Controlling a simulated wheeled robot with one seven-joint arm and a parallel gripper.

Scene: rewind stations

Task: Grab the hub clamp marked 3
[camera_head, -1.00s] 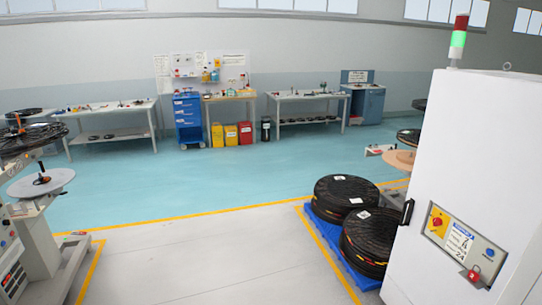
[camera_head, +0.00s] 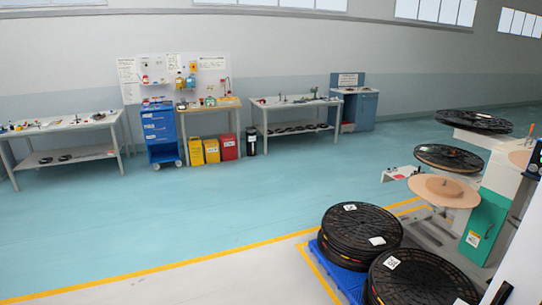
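No hub clamp marked 3 can be made out from here. Small items lie on the left workbench (camera_head: 70,125), on the wooden-topped bench (camera_head: 212,106) and on the right workbench (camera_head: 295,101), too small to identify. Dark round items lie on the lower shelves of the left and right workbenches. My gripper is not in view.
Black reels (camera_head: 362,229) are stacked on a blue pallet (camera_head: 337,262) at front right. A rewind station (camera_head: 487,222) with discs stands behind them. A blue drawer cart (camera_head: 160,133) and yellow bins (camera_head: 211,150) stand by the back wall. The blue floor ahead is clear.

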